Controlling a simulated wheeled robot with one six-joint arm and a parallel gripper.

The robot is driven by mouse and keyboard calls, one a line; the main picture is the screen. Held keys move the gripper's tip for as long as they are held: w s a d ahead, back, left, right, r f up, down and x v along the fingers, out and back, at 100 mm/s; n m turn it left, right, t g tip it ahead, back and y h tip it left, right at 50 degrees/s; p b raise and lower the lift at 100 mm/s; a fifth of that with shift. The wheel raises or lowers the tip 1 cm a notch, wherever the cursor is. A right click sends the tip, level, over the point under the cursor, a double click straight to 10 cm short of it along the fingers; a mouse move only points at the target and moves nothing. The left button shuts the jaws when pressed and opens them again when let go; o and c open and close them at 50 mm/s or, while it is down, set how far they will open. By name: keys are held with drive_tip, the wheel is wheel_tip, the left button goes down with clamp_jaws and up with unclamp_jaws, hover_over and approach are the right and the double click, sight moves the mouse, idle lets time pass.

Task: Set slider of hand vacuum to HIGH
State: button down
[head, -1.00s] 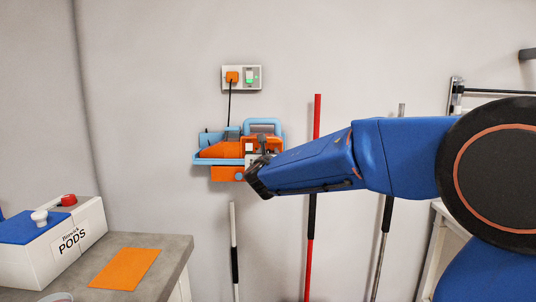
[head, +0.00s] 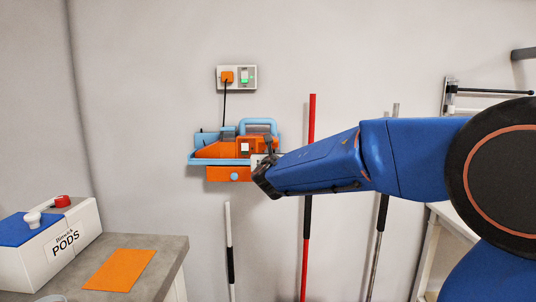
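The hand vacuum (head: 216,149) is orange with a light blue handle and sits in a light blue wall holder (head: 196,161) in the middle of the head view. A small white patch with dark edges shows on its body; I cannot tell whether this is the slider or how it is set. My gripper (head: 259,172) is at the right end of the vacuum, in front of the holder's right side. It hides part of that end. Its fingers are dark and small here, and I cannot tell whether they are open or touching the vacuum.
A wall socket (head: 247,77) with an orange plug and a cord is above the vacuum. Several poles, one red (head: 311,130), lean on the wall below and right. A counter (head: 172,250) at lower left holds a white PODS box (head: 70,242) and an orange mat (head: 119,270).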

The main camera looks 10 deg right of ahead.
drive_tip(key=c, duration=1.7)
unclamp_jaws()
drive_tip(key=v, duration=1.7)
drive_tip(key=shift+s, duration=0.2)
